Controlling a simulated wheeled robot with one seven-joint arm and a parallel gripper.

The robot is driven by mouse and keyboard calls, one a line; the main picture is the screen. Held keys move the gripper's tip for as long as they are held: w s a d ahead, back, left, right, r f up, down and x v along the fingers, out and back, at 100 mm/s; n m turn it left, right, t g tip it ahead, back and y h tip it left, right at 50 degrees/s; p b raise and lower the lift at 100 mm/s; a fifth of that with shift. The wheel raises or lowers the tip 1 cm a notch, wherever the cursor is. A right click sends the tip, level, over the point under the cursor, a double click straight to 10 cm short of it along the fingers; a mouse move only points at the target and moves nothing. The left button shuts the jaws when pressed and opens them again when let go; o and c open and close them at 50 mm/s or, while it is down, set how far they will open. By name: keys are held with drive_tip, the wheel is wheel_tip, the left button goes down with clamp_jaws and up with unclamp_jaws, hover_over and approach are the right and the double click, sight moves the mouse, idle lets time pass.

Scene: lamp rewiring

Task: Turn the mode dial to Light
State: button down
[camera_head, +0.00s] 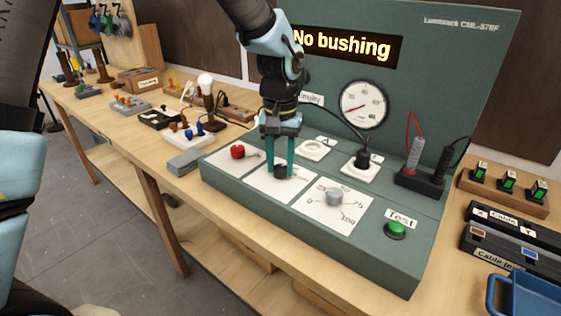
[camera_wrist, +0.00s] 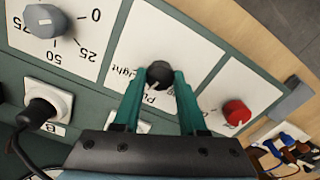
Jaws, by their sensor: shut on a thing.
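The mode dial is a black round knob (camera_head: 281,171) on a white plate in the middle of the green test console (camera_head: 390,262). In the wrist view the black knob (camera_wrist: 159,73) sits between my fingertips, with "Light" lettering to its left and a partly hidden label starting "Pu" below it. A pale pointer line on the knob faces down in that view, toward the partly hidden label. My gripper (camera_head: 281,168) reaches down from above, its two teal fingers shut on the knob; it also shows in the wrist view (camera_wrist: 158,82).
A red knob (camera_head: 238,152) and a grey numbered dial (camera_head: 334,197) flank the mode dial closely. A green Test button (camera_head: 395,229) is at the right. Sockets, a gauge (camera_head: 363,104), and a "No bushing" display (camera_head: 345,46) are behind. Probes (camera_head: 416,155) stand back right.

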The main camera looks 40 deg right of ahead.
sight(280, 166)
drive_tip(key=m, duration=0.4)
drive_tip(key=shift+m+p, duration=0.3)
drive_tip(key=shift+p, duration=0.05)
drive_tip(key=m+p, duration=0.1)
drive_tip(key=m, duration=0.3)
drive_tip(key=shift+m, duration=0.3)
drive_tip(key=shift+c, duration=2.2)
unclamp_jaws()
drive_tip(key=shift+r, duration=0.1)
wheel_tip(280, 166, up, 11)
drive_tip(key=b, duration=0.2)
drive_tip(key=shift+f, duration=0.2)
